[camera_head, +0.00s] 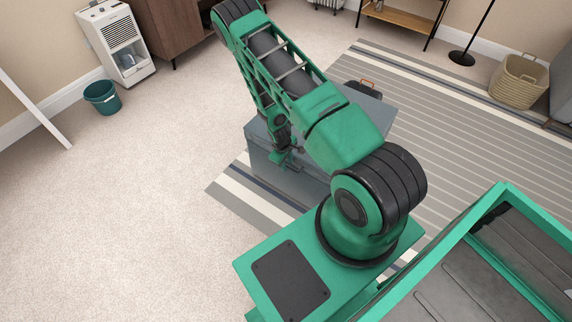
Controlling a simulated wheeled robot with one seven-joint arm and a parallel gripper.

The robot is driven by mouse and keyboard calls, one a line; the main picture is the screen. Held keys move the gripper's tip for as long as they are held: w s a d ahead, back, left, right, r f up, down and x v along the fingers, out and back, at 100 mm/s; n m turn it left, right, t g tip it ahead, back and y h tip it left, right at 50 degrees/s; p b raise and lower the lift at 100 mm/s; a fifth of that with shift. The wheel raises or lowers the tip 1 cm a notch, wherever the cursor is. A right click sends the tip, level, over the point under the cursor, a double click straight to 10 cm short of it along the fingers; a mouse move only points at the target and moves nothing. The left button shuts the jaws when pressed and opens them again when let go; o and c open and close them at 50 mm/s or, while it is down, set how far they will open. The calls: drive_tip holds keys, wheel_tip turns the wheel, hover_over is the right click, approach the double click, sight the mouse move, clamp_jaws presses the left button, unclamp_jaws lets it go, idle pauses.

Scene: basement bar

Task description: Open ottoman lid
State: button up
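The ottoman (290,184) is a grey-blue box in the middle of the view, standing on the striped rug. My arm crosses over it and hides much of its top. A flat grey-blue part of the ottoman's top (376,105) shows to the right of the arm; I cannot tell whether the lid is raised at all. My gripper (284,160) points down at the ottoman's near left side, close to its upper edge. The fingers are small and partly hidden, so contact and opening are unclear.
A dark item with brown handles (368,85) shows behind the ottoman. A teal bin (102,98) and a white heater-like appliance (118,42) stand at the left wall. A wicker basket (517,82) and black lamp base (462,58) are far right. Carpet at left is clear.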

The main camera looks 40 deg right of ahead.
drive_tip(key=shift+f, duration=0.25)
clamp_jaws()
drive_tip(key=shift+r, duration=0.1)
